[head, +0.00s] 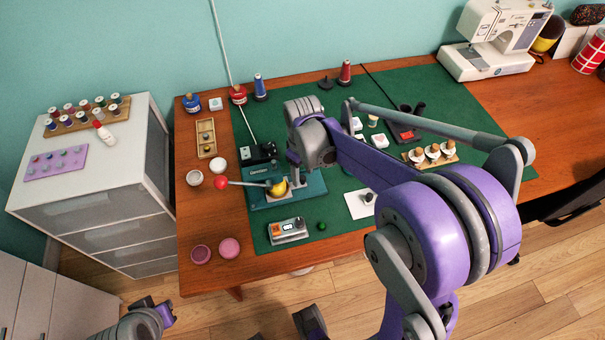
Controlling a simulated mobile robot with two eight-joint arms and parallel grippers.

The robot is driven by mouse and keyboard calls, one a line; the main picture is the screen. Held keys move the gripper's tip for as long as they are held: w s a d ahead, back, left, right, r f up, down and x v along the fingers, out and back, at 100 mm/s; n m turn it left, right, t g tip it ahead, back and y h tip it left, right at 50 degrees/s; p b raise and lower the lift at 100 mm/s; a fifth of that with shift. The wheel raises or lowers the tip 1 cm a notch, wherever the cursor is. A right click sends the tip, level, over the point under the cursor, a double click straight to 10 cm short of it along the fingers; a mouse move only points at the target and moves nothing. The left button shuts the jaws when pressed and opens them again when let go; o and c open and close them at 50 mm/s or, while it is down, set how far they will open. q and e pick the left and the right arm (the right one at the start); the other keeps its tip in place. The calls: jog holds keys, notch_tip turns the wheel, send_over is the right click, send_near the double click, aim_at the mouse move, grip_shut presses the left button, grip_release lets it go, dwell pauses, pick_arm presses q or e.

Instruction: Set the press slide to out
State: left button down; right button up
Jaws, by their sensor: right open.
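The press, with a teal base (257,198) and a lever ending in a red ball knob (221,182), stands on the green mat. A yellow curved part (278,189) shows at its middle. My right gripper (295,181) points down over the right side of the press. It is open, and it hides part of the press. I cannot tell whether it touches it, nor make out the slide's position. My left gripper (163,311) is low at the bottom left, away from the table, and its jaw opening is unclear.
A grey device with an orange display (288,230) stands in front of the press. White pots (194,177) and pink round tins (229,248) are to the left. A black box (258,154) is behind. A sewing machine (498,40) stands at the back right.

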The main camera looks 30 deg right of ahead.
jog(key=shift+f, duration=0.45)
grip_shut()
dwell(1.1)
